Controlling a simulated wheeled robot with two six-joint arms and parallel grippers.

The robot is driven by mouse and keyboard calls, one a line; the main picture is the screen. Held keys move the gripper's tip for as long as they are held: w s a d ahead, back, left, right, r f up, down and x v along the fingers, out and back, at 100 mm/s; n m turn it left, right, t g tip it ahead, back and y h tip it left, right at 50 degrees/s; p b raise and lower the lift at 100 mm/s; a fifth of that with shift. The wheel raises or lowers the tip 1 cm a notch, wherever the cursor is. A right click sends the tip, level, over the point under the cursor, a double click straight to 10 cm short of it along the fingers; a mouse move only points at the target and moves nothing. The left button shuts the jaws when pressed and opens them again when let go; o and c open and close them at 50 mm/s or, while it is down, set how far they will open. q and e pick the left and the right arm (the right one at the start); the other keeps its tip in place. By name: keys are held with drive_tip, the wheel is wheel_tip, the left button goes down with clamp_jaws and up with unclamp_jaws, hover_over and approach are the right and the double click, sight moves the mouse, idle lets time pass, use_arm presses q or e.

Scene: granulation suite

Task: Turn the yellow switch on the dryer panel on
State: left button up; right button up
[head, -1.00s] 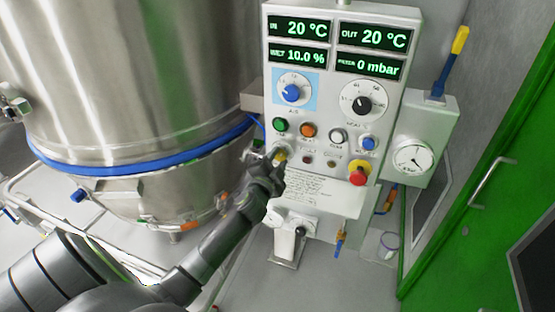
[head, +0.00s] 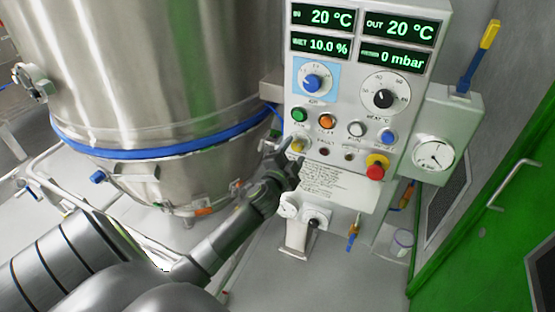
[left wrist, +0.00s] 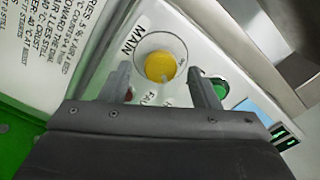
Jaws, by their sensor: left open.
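The yellow switch (head: 298,146) is at the left of the dryer panel (head: 330,185), below the green button. In the left wrist view the yellow switch (left wrist: 160,66) is a round yellow knob on a white ring beside the word MAIN. My left gripper (head: 289,163) is open, just below and in front of the switch. In the left wrist view the fingers of my left gripper (left wrist: 159,76) stand apart on either side of the knob, with nothing held. I cannot tell whether they touch it or which way it is set. My right gripper is not in view.
Green (head: 299,115), orange (head: 327,121), white (head: 357,129) and blue (head: 388,136) buttons sit in a row above. A red emergency button (head: 376,168) is to the right. A steel vessel (head: 150,80) stands close on the left.

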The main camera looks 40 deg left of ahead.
use_arm(q)
drive_tip(key=b+v, duration=0.3)
drive_tip(key=v, duration=1.3)
drive_tip(key=s+a+f+n+g+h+b, duration=0.1)
drive_tip(key=s+f+g, duration=0.2)
drive_tip(key=f, duration=1)
drive_tip(key=s+f+n+g+b, duration=0.1)
drive_tip(key=s+f+n+g, duration=0.15)
drive_tip(key=f, duration=0.95)
drive_tip(key=s+a+f+n+g+h+b, duration=0.1)
drive_tip(key=s+f+g, duration=0.15)
drive_tip(key=f, duration=1.05)
drive_tip(key=s+d+f+n+g, duration=0.2)
drive_tip(key=s+f+g, duration=0.2)
drive_tip(key=s+f, duration=0.7)
drive_tip(key=s+d+f+n+g+h+b, duration=0.1)
drive_tip(key=s+d+f+n+g, duration=0.2)
drive_tip(key=s+f, duration=0.8)
drive_tip(key=s+g, duration=0.1)
drive_tip(key=s, duration=0.5)
drive_tip(key=shift+b, duration=0.3)
drive_tip(key=shift+d, duration=0.1)
